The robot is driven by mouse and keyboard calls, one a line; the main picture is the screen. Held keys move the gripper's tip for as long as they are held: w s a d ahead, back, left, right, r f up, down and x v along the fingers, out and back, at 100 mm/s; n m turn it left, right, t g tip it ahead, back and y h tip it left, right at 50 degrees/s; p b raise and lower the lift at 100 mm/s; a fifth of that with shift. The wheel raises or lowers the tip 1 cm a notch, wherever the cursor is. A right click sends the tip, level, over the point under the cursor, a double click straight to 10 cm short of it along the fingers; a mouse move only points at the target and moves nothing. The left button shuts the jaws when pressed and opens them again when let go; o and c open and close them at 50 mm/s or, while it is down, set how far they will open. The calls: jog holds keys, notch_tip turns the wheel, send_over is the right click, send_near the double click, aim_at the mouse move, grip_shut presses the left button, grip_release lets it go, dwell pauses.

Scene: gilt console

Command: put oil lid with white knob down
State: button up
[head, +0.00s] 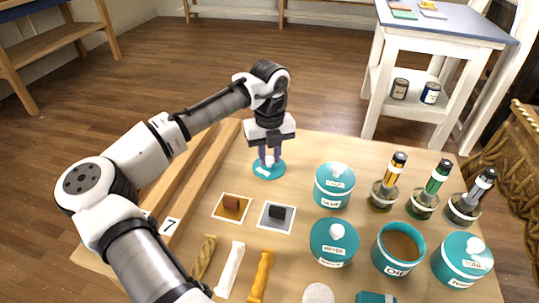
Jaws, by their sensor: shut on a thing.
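The oil lid (275,174) is a teal disc with a white knob and a small white label. It is at the far left part of the wooden board, on or just above its surface; I cannot tell which. My gripper (269,159) points down over the lid and is shut on its white knob. The teal pot labelled OIL (398,262) stands at the front right without a lid, and its brown inside shows.
Lidded teal pots (334,196) stand nearby, with several bottles (383,195) to the right. Two small square cards (232,216) lie nearer the front. Wooden rails (205,172) run left of the lid. Bare board lies between the lid and the pots.

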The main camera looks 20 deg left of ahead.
aim_at(270, 159)
jog(key=o, duration=1)
jog(key=shift+f, duration=0.1)
jog(key=shift+c, duration=0.2)
notch_tip(270, 159, up, 12)
jog(key=p, duration=0.1)
jog(key=shift+r+p, duration=0.2)
jog(key=shift+p, duration=0.2)
